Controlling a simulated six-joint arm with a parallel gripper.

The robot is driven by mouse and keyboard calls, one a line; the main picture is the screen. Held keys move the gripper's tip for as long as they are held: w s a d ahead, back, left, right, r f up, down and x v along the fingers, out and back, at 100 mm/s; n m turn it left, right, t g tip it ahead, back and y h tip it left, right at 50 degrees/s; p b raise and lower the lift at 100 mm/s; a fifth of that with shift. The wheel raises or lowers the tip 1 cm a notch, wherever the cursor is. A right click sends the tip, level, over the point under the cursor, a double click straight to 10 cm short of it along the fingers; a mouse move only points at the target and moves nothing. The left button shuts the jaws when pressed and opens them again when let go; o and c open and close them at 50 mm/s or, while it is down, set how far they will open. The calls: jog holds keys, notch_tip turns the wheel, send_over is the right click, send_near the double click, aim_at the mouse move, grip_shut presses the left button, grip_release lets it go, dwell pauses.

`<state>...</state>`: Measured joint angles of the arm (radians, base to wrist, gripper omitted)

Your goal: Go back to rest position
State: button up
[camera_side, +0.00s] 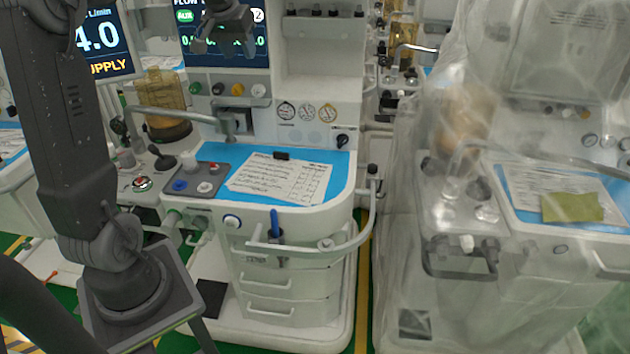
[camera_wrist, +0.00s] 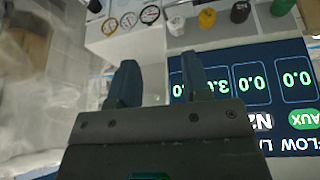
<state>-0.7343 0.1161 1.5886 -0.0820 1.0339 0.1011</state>
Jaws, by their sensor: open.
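My gripper (camera_side: 224,42) is high in the side view, in front of the flow display of the middle anaesthesia cart. It is well above the cart's work surface. In the wrist view my gripper (camera_wrist: 159,75) has its two dark fingers apart, with nothing between them. The flow display (camera_wrist: 252,85) appears upside down there, to the right of and behind the fingers. The same display (camera_side: 262,55) is partly hidden by my gripper in the side view.
A blue mat (camera_side: 330,172) with a paper checklist (camera_side: 280,180) and a small black object (camera_side: 281,155) lies on the cart. Control knobs (camera_side: 238,89) sit below the display. A second cart under clear plastic (camera_side: 400,240) stands at right. Round gauges (camera_wrist: 129,20) show in the wrist view.

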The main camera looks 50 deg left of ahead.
jog(key=s+d+m, duration=0.2)
jog(key=s+d, duration=0.1)
jog(key=d, duration=1)
jog(key=s+d+f+m+h, duration=0.1)
jog(key=s+d+f+m, duration=0.1)
jog(key=s+d, duration=0.5)
jog(key=s+d+f+m+t+h, duration=0.1)
jog(key=s+d+f+m, duration=0.2)
jog(key=d, duration=0.7)
jog(key=s+f, duration=0.2)
jog(key=s, duration=0.2)
jog(key=shift+s+d+f+m+t, duration=0.2)
jog(key=shift+s+d+m+t, duration=0.1)
jog(key=shift+d, duration=0.1)
